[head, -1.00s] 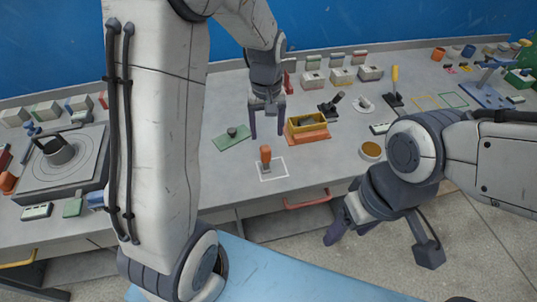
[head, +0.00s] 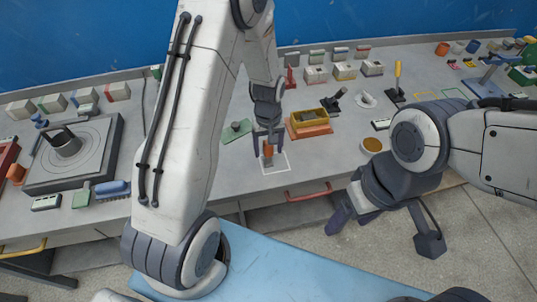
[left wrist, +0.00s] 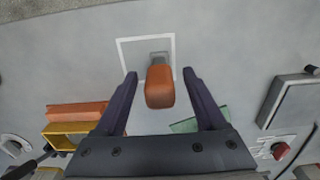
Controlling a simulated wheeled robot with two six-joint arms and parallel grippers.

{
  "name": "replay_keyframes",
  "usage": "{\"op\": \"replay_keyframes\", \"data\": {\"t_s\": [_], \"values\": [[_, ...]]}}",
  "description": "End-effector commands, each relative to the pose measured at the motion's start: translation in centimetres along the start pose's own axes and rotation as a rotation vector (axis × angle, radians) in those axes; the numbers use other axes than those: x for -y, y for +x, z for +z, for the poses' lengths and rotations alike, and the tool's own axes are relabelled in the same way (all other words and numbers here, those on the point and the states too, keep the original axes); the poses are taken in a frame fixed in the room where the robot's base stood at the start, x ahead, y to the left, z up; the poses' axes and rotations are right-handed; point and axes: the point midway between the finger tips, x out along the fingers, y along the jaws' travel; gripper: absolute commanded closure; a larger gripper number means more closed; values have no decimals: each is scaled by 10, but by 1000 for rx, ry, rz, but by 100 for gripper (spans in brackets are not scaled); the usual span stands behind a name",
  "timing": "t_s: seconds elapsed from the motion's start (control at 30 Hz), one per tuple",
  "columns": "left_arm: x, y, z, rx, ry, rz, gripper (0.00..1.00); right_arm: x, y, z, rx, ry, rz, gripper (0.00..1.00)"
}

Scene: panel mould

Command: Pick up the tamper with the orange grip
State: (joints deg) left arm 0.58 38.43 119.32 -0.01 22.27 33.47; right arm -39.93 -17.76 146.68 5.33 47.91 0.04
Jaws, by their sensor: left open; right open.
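The tamper with the orange grip (head: 268,152) stands on the bench inside a white square outline (head: 275,167). In the left wrist view its orange grip (left wrist: 159,87) lies between the fingers, with its grey base (left wrist: 159,58) beyond. My left gripper (head: 268,145) is open around the grip, one finger on each side; in the left wrist view (left wrist: 158,82) gaps show on both sides of it. My right gripper (head: 385,235) is open and empty, in front of the bench, over the floor.
A yellow box on an orange base (head: 308,124) stands just right and behind the tamper. A green plate (head: 236,131) lies to its left. A turntable with a dark cylinder (head: 73,160) fills the left of the bench.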

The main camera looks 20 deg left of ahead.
Motion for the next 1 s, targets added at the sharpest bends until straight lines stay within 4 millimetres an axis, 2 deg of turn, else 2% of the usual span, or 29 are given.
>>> {"op": "replay_keyframes", "data": {"t_s": [0.1,0.13,0.27,0.3,0.33,0.73,0.87,1.0], "values": [[0,0,0,-1,0,0,28,0,0,0,0,0,0,32],[0,0,0,-1,0,0,31,0,0,0,0,0,0,32],[0,0,0,0,0,0,81,0,0,0,0,0,0,32],[0,0,0,0,0,0,96,0,0,0,0,0,0,32],[0,0,0,0,0,0,100,0,0,0,0,0,0,32],[-1,-6,-1,-3,0,2,100,0,2,0,0,0,0,32],[-1,-17,-2,-6,0,4,100,0,6,0,0,0,0,32],[-1,-42,-2,-8,0,5,100,-1,13,1,0,-1,0,32]]}}
